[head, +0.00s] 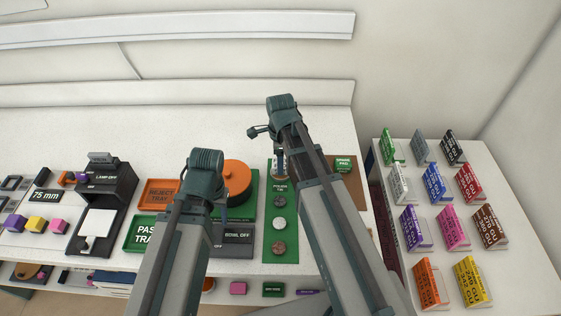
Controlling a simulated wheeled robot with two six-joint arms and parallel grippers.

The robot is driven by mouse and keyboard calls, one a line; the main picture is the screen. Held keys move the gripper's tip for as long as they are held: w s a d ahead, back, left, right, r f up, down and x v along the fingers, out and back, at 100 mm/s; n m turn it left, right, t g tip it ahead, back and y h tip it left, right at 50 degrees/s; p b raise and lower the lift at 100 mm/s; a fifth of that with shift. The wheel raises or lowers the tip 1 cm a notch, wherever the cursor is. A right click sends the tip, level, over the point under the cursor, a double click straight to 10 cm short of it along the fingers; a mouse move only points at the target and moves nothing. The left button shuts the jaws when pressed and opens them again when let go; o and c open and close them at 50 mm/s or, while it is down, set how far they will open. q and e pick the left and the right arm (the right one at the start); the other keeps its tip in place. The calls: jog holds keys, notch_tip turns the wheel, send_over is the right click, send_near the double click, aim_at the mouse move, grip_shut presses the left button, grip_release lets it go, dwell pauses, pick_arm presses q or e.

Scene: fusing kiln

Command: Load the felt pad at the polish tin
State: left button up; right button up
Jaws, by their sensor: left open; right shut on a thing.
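The polish tin's label (280,187) is on the green strip right of centre. A small white and dark piece (279,166) stands just above it, too small to identify. My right gripper (278,149) is over this spot, mostly hidden by its own wrist. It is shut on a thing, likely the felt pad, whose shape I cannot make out. Whether it touches the tin cannot be told. My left gripper (216,218) is open and largely hidden behind its arm, near the orange round bowl (237,177) and the pass tray (140,232).
Several round pieces lie on the green strip (292,226). The reject tray (160,192) and lamp unit (113,185) are at left. Several coloured packets (434,187) stand on the right table.

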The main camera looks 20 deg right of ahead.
pick_arm(q)
jog(key=shift+f+b, duration=0.55)
jog(key=shift+b, duration=0.05)
pick_arm(e)
jog(key=shift+f, duration=0.55)
dwell(1.2)
notch_tip(320, 180, up, 7)
jog(key=p, duration=0.7)
pick_arm(q)
notch_tip(320, 180, up, 7)
notch_tip(320, 180, down, 3)
jog(key=b, duration=0.3)
jog(key=shift+f, duration=0.1)
pick_arm(e)
notch_tip(320, 180, down, 3)
jog(key=shift+f, duration=0.1)
